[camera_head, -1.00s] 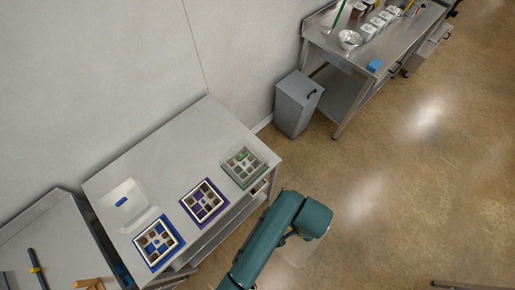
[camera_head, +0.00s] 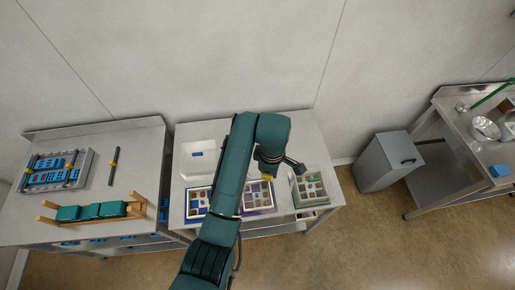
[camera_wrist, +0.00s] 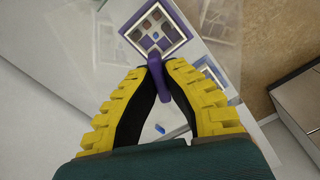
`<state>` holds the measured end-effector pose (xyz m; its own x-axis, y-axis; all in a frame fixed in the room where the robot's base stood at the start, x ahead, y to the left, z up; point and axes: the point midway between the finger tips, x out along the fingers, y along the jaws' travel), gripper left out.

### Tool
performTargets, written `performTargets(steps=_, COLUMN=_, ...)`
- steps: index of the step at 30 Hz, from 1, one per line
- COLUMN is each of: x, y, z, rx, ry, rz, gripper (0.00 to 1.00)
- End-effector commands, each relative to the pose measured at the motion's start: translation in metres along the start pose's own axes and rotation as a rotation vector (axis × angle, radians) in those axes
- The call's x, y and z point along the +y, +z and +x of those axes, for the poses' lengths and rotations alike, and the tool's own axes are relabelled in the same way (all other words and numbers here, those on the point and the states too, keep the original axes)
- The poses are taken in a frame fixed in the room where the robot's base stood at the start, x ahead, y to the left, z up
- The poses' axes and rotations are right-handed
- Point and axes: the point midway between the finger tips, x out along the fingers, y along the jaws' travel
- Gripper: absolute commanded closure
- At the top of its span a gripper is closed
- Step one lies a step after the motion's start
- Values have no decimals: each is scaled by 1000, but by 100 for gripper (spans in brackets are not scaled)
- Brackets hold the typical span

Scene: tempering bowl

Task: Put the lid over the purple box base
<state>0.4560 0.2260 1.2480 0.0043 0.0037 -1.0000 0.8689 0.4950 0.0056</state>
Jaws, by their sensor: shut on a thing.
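My gripper (camera_wrist: 158,78) is shut on the purple handle (camera_wrist: 161,82) of a clear lid, whose see-through plate is hard to outline in the wrist view. The purple box base (camera_wrist: 158,28) holds small pieces in compartments and shows beyond the fingertips. In the head view the purple box base (camera_head: 259,207) sits mid-table, partly behind my arm. My gripper (camera_head: 268,177) hangs over or near its far side there; the height of the lid above it cannot be told.
A blue box (camera_head: 197,211) stands left of the purple one, a green-trimmed box (camera_head: 310,201) right of it. A pale tray or lid with a blue piece (camera_head: 197,153) lies behind the blue box. A grey bin (camera_head: 386,165) stands right of the table (camera_head: 318,150).

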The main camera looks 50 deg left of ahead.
Motion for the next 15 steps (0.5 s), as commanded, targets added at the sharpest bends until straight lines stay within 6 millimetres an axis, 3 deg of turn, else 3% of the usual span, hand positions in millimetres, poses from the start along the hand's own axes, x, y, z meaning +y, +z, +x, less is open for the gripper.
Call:
performTargets(steps=3, x=14, y=-29, z=-20, rx=0, ry=2, rz=-256, gripper=100)
performTargets(steps=6, x=19, y=-42, z=-29, rx=0, ry=1, rz=-390, gripper=100)
performTargets(steps=15, x=20, y=-48, z=-22, rx=0, ry=-2, rz=-454, gripper=100)
